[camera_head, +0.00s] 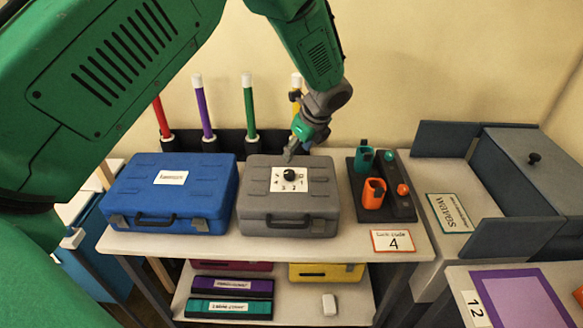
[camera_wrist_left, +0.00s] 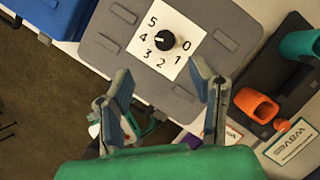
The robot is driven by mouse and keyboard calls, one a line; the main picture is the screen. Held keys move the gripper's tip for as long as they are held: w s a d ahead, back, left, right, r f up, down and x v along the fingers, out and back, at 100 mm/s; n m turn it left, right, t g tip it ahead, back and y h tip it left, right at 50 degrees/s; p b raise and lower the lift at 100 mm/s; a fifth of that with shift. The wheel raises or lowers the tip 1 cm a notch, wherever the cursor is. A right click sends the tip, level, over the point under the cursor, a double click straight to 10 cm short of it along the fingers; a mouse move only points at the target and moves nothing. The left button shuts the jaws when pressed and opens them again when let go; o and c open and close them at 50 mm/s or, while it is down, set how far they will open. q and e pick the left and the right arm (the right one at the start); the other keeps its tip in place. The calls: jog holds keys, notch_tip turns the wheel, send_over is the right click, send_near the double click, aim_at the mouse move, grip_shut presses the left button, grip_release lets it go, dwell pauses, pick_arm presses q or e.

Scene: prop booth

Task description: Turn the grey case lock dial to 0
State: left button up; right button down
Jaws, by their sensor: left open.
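The grey case (camera_head: 262,210) lies shut on the table, with a white square dial plate (camera_head: 302,183) on its lid. The black dial (camera_head: 289,174) sits on the plate; it also shows in the left wrist view (camera_wrist_left: 164,41), ringed by the numbers 0 to 5. A pale mark on the dial appears to face the 4. My left gripper (camera_head: 291,152) is open and empty, above the case near the dial. In the left wrist view its fingers (camera_wrist_left: 160,85) are spread apart, with the dial beyond their tips, not touched.
A blue case (camera_head: 140,205) lies left of the grey one. A dark holder with orange (camera_head: 373,193) and teal cups stands to the right. Coloured rods (camera_head: 249,110) stand behind. A grey-blue box (camera_head: 540,160) is farther right.

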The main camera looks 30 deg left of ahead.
aim_at(289, 172)
pick_arm(q)
jog(key=x, duration=0.6)
jog(key=p+x, duration=0.1)
jog(key=x, duration=0.2)
jog(key=shift+w+d+f, duration=0.15)
jog(key=shift+w+f, duration=0.1)
jog(key=shift+w, duration=0.2)
jog(key=shift+s+f, duration=0.1)
jog(key=shift+f, duration=0.55)
jog(key=shift+a+f, duration=0.2)
jog(key=shift+a, duration=0.15)
jog(key=c, duration=1.1)
